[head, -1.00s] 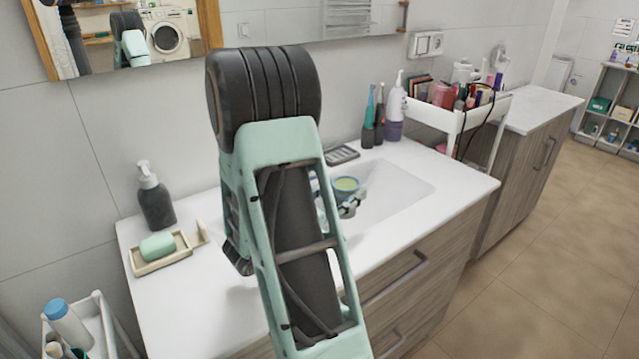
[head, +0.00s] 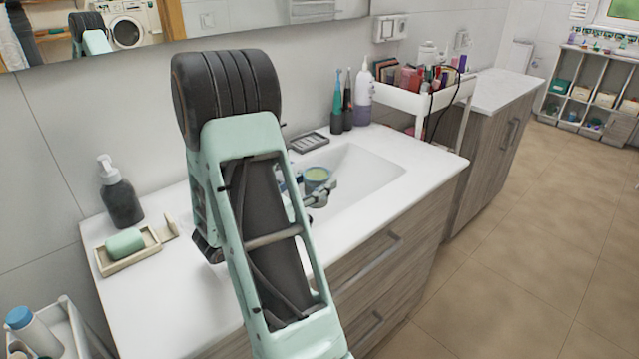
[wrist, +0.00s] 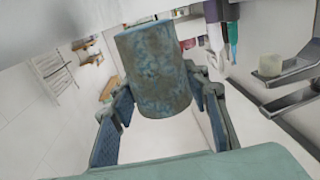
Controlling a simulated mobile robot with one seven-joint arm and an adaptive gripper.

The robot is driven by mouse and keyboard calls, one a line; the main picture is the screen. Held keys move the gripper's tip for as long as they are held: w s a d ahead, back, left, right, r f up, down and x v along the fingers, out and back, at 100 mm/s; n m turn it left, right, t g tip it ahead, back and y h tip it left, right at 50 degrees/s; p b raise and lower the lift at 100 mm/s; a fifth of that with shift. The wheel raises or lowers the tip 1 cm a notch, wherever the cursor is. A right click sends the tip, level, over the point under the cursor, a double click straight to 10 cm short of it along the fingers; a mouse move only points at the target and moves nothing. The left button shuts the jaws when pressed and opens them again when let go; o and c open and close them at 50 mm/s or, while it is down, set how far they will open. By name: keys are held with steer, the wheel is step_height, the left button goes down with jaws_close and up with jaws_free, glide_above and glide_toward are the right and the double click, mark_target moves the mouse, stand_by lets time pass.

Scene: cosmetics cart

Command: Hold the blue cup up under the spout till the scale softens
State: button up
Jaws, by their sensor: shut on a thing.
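My gripper (head: 319,190) is shut on the cup, one finger on each side, as the wrist view also shows (wrist: 158,92).
A soap dispenser (head: 121,195) and a green soap on a dish (head: 143,256) stand at the counter's left. A loaded white cart (head: 405,100) is at the right.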

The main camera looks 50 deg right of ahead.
steer(key=w+d+f+b, duration=0.2)
steer(key=w, duration=1)
steer(key=shift+w+f, duration=0.4)
stand_by(1.1)
steer(key=shift+w+d, duration=0.1)
steer(key=shift+d, duration=0.05)
steer(key=shift+r+p, duration=0.7)
steer(key=shift+r, duration=0.75)
stand_by(3.7)
